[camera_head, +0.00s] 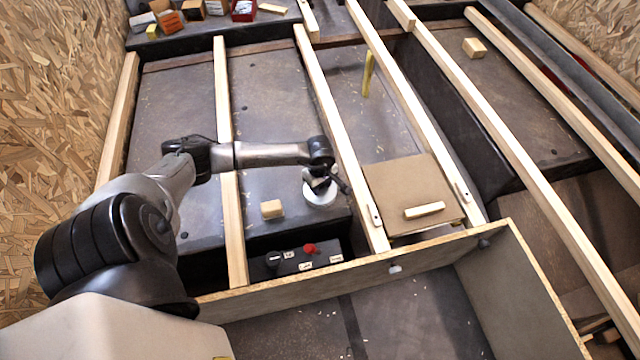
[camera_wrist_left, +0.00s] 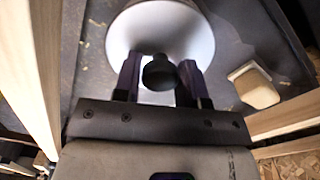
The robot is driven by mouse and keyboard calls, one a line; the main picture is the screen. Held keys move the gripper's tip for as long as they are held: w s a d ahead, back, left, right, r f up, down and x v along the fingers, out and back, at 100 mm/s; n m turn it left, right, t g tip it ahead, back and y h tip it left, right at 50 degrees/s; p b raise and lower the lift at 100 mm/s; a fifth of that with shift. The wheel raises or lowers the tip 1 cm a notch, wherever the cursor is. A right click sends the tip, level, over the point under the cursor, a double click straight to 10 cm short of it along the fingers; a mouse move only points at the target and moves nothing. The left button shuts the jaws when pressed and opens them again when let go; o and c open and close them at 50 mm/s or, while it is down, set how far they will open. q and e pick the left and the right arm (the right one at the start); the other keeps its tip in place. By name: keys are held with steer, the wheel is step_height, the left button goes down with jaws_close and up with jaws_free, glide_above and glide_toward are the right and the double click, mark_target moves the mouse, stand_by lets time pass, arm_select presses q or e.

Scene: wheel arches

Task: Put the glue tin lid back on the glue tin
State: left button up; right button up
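A round white disc with a dark knob, which looks like the glue tin lid (camera_head: 320,195), shows at the end of my left arm. It also shows large in the left wrist view (camera_wrist_left: 190,35). My left gripper (camera_head: 319,180) points down over it, with its fingers (camera_wrist_left: 160,75) on both sides of the dark knob. They look closed onto the knob, with no clear gap. I cannot make out the glue tin separately; whether it is under the disc is hidden. My right gripper is not in view.
A small wooden block (camera_head: 272,209) lies left of the disc. A dark box with a red knob (camera_head: 309,248) is in front. Wooden battens (camera_head: 337,130) rise on both sides of this bay. A brown board (camera_head: 400,183) carrying a wood strip (camera_head: 425,210) lies to the right.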

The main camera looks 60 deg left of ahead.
arm_select(q)
steer(key=o, duration=0.4)
steer(key=shift+o, duration=0.2)
step_height(320, 180, up, 14)
steer(key=p, duration=0.7)
steer(key=shift+f, duration=0.15)
